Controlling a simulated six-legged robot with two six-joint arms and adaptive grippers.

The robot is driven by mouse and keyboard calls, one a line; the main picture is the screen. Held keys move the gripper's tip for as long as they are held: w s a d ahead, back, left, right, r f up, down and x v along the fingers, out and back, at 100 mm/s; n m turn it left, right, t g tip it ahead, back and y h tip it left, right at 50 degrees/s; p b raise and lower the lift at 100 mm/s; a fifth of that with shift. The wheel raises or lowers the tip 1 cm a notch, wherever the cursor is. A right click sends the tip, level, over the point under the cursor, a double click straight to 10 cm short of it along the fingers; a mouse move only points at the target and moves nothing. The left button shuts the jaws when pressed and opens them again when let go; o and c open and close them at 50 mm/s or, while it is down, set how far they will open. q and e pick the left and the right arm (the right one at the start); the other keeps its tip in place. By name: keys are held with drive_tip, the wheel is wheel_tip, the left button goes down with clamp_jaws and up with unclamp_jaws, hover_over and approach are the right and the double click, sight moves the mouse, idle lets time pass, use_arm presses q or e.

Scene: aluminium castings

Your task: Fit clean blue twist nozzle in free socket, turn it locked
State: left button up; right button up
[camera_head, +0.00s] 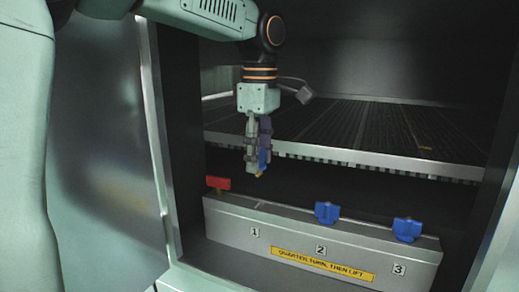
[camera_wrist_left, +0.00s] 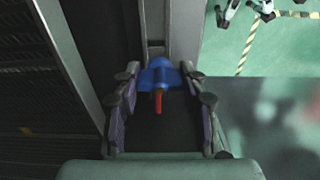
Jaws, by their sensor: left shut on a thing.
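My left gripper (camera_head: 258,160) is shut on a blue nozzle (camera_head: 264,157) with a small orange tip pointing down. It holds the nozzle above the left part of a grey bar (camera_head: 300,228), clear of it. In the left wrist view the blue nozzle (camera_wrist_left: 157,75) sits between the fingers of the gripper (camera_wrist_left: 160,95); a red strip shows against it. The bar is numbered 1, 2 and 3. Blue nozzles stand at position 2 (camera_head: 327,212) and position 3 (camera_head: 407,229). No nozzle stands at position 1; its socket opening is not clear. My right gripper is not in view.
A red handle (camera_head: 218,183) stands at the bar's left end. A yellow label (camera_head: 323,264) on its front reads "QUARTER TURN, THEN LIFT". A slatted grate (camera_head: 370,130) lies behind and above the bar. A metal cabinet door (camera_head: 105,130) stands open at the left.

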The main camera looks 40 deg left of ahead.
sight(259, 174)
use_arm(q)
drive_tip(key=shift+w+a+r, duration=0.1)
drive_tip(key=shift+w+r, duration=0.1)
drive_tip(key=shift+r, duration=0.25)
drive_tip(key=shift+f+b, duration=0.35)
drive_tip(key=shift+f, duration=0.1)
drive_tip(key=shift+w+a+f+b, duration=0.1)
drive_tip(key=shift+a+f+b, duration=0.1)
drive_tip(key=shift+f+b, duration=0.25)
drive_tip(key=shift+w+a+f+b, duration=0.15)
drive_tip(key=shift+f+b, duration=0.1)
drive_tip(key=shift+f, duration=0.35)
drive_tip(key=shift+s+f+b, duration=0.15)
drive_tip(key=shift+f+b, duration=0.2)
drive_tip(key=shift+f, duration=0.05)
drive_tip(key=shift+s+d+f+b, duration=0.15)
drive_tip(key=shift+d+f+b, duration=0.15)
drive_tip(key=shift+f+b, duration=0.6)
drive_tip(key=shift+b, duration=0.15)
drive_tip(key=shift+a+f+b, duration=0.25)
drive_tip(key=shift+f+b, duration=0.15)
drive_tip(key=shift+f, duration=0.2)
drive_tip(key=shift+d+r, duration=0.15)
drive_tip(key=shift+d, duration=0.1)
drive_tip(key=shift+a, duration=0.1)
